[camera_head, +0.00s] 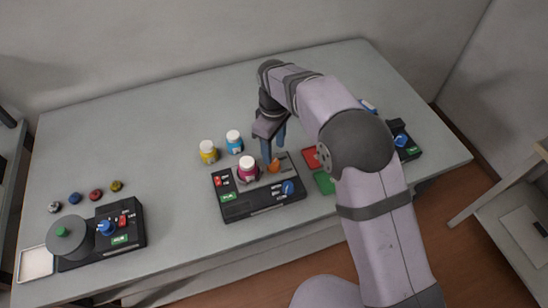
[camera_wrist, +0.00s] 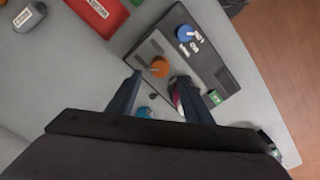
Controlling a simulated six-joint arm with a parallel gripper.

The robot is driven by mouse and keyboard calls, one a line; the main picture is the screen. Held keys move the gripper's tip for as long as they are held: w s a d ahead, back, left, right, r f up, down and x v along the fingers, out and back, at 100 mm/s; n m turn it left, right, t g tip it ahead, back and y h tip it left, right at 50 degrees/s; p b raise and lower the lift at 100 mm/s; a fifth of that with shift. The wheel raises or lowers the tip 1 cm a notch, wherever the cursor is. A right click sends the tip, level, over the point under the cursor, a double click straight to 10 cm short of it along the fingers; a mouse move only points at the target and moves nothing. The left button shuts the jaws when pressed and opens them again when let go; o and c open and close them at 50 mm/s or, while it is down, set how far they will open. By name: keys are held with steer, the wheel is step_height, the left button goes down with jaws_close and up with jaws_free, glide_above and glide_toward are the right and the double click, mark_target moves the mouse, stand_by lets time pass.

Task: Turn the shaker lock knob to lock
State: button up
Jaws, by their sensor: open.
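The black shaker (camera_head: 262,208) sits at the middle of the table's front part. An orange knob (camera_head: 274,166) stands on its grey plate, right of a magenta bottle (camera_head: 248,169) with a white cap. A blue knob (camera_head: 287,187) is at the shaker's front right. My gripper (camera_head: 272,150) is open and points down just behind the orange knob. In the wrist view the orange knob (camera_wrist: 160,67) lies just beyond the gap between the fingertips (camera_wrist: 153,82), with nothing between them. The right finger partly hides the magenta bottle there. I cannot tell which way the orange knob is turned.
Yellow (camera_head: 208,152) and cyan (camera_head: 234,142) bottles stand behind the shaker. Red (camera_head: 311,158) and green (camera_head: 324,182) trays lie to its right, partly behind my arm. Another black device (camera_head: 405,143) is at the far right. A machine with a grey disc (camera_head: 70,238) is at left.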

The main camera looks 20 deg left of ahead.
mark_target(274, 163)
steer(key=shift+f+p, duration=1)
steer(key=shift+f, duration=2)
steer(key=c, duration=1.1)
